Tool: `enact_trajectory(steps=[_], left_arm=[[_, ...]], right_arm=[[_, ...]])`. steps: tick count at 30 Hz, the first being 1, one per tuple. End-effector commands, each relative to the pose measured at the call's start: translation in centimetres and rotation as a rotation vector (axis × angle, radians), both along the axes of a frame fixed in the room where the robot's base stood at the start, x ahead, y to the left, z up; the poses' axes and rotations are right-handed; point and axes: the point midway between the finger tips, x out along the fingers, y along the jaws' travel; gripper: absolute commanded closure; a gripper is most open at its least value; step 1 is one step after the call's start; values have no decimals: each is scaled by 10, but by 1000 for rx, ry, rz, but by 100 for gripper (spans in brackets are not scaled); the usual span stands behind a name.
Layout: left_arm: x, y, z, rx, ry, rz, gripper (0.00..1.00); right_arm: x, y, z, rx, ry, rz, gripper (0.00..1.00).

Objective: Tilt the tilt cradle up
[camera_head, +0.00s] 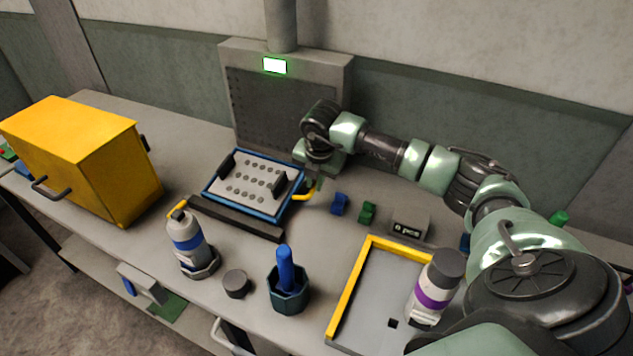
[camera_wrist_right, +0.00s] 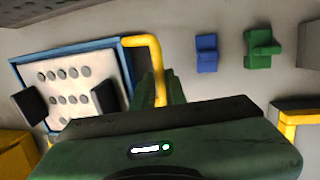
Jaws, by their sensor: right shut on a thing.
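The tilt cradle (camera_head: 253,208) is a blue-framed tray with a pale perforated plate and two black blocks, in the middle of the bench. It also shows in the right wrist view (camera_wrist_right: 75,49). Its yellow handle (camera_head: 302,195) bends out from the right side, seen closer in the right wrist view (camera_wrist_right: 143,41). My right gripper (camera_head: 317,184) is shut on the yellow handle, at the cradle's right side. The fingers partly hide the handle's end. I cannot tell exactly how far the plate is tilted. My left gripper is not in view.
A dark bar (camera_head: 237,219) lies along the cradle's front. A grey panel with a green-lit display (camera_head: 275,65) stands behind. Blue (camera_head: 339,204) and green (camera_head: 367,212) clips sit to the right. A yellow box (camera_head: 75,150), bottles and a yellow-edged tray (camera_head: 350,287) stand around.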

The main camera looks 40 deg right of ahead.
Motion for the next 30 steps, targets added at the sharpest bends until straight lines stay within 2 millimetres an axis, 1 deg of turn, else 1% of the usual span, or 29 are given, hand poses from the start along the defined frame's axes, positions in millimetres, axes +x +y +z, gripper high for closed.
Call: enact_trajectory(steps=[1,6,21,30], left_arm=[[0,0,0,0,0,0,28],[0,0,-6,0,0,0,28],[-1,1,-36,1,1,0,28],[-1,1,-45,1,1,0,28]], right_arm=[[4,2,11,-22,-31,5,100],[0,9,19,-97,-72,4,100],[-11,30,37,-280,-167,3,100],[-14,35,42,-333,-192,2,100]])
